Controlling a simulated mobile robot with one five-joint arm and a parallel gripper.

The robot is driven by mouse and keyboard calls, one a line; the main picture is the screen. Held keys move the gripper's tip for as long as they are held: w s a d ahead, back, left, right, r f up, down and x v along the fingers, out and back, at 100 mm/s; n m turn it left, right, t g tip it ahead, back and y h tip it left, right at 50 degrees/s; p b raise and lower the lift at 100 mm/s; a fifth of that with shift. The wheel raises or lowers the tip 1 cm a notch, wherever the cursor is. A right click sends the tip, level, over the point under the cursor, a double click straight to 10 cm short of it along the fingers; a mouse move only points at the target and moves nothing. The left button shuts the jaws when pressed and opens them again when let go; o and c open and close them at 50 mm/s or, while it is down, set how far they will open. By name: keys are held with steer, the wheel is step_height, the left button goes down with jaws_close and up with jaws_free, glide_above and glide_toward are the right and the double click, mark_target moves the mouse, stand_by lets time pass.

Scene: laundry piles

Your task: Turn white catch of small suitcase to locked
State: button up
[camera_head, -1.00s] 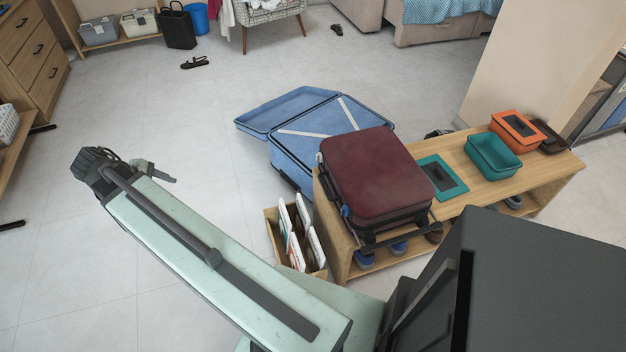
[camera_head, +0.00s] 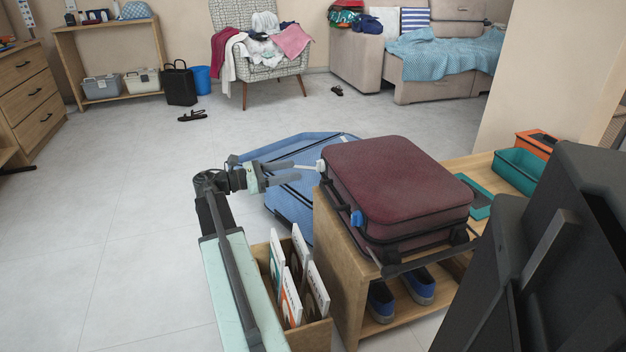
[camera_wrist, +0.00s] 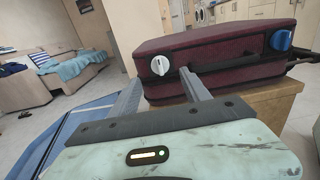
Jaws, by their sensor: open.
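The small maroon suitcase (camera_head: 395,182) lies flat on the wooden bench (camera_head: 335,260). Its white catch (camera_head: 320,166) is on the side facing my arm; in the wrist view the white catch (camera_wrist: 160,65) is a round knob with a raised bar standing roughly upright. A blue catch (camera_head: 356,218) sits farther along the same side, and it also shows in the wrist view (camera_wrist: 281,40). My gripper (camera_head: 291,172) is open and empty, its fingers pointing at the suitcase side near the white catch. In the wrist view the fingertips (camera_wrist: 160,82) lie just below the catch, apparently not touching it.
An open blue suitcase (camera_head: 290,195) lies on the floor behind my gripper. A wooden box of upright sleeves (camera_head: 313,335) stands beside the bench. Teal trays (camera_head: 520,172) and an orange box (camera_head: 538,143) are on the bench's right.

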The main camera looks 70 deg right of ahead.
mark_target(320, 166)
steer(key=x, duration=0.7)
steer(key=shift+s+d, duration=0.25)
steer(key=shift+c, duration=0.3)
jaws_close()
